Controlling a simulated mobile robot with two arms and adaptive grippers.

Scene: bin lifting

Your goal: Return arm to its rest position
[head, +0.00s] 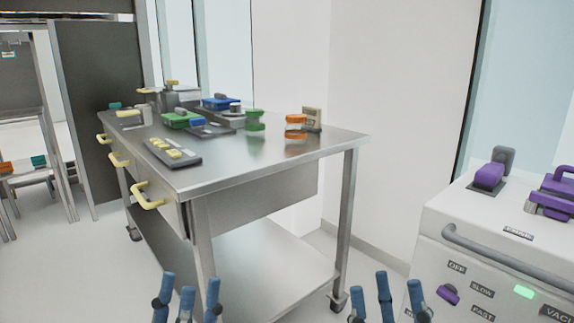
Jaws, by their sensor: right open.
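My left gripper (189,286) shows at the bottom edge, left of the middle. Its blue fingers point up and stand apart with nothing between them. My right gripper (385,287) shows at the bottom edge, right of the middle, also with blue fingers spread apart and empty. Both grippers appear in front of the steel table and touch nothing that I can see. The wrists and arms are cut off by the lower edge of the picture.
A steel table (215,181) on wheels carries a green jar (254,120), an orange jar (295,127), a dark keypad (171,153) and several other items. Yellow handles (147,197) stick out from its drawers. A white machine (455,222) with purple clamps stands at right.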

